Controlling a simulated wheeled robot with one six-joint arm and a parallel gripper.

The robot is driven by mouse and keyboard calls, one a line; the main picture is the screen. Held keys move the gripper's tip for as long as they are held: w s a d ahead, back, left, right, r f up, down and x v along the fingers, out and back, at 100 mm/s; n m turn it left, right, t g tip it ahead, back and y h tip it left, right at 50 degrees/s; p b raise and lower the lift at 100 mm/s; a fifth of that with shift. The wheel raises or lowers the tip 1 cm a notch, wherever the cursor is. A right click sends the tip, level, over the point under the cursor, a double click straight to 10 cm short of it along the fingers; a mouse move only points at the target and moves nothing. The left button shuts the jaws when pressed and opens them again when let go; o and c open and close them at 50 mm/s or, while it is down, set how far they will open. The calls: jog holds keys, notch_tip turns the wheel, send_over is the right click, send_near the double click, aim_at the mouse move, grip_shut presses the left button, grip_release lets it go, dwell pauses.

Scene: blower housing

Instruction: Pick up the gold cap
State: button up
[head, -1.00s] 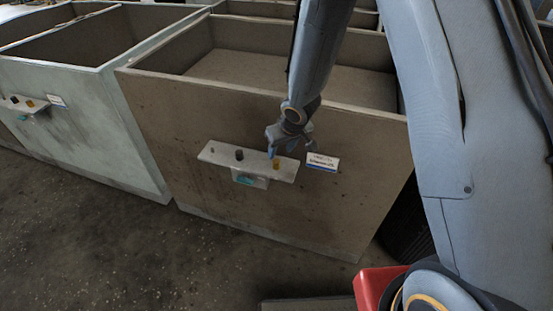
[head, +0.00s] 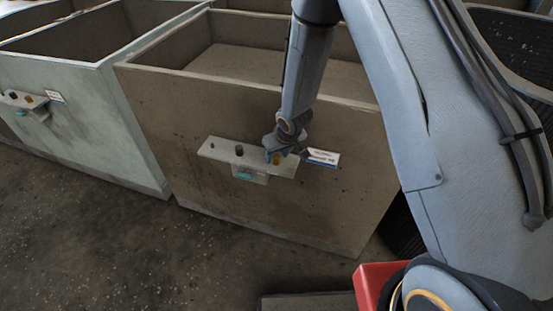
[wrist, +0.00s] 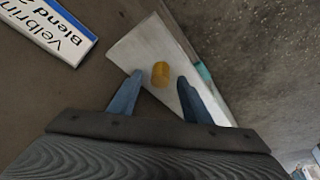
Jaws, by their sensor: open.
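The gold cap (wrist: 160,73) is a small yellow-gold cylinder on the pale shelf (wrist: 140,45) fixed to the brown bin's front. In the head view the gold cap (head: 276,159) shows at the shelf's right part, partly hidden by my gripper. My gripper (wrist: 155,90) is open. In the head view my gripper (head: 287,155) is right at the cap.
A dark cap (head: 239,150) and a smaller dark knob (head: 212,143) are on the same shelf to the left. A white label (head: 322,157) is on the bin front (head: 160,110), close to my gripper's right. A teal piece (head: 243,175) is under the shelf.

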aim_at(278, 158)
jog(key=c, duration=1.1)
jog(key=shift+c, duration=0.2)
jog(key=shift+r, duration=0.1)
jog(key=shift+r, duration=0.6)
notch_tip(278, 158, up, 7)
jog(key=p, duration=0.4)
jog(key=shift+s, duration=0.1)
jog(key=shift+r+p, duration=0.8)
jog(key=shift+p, duration=0.15)
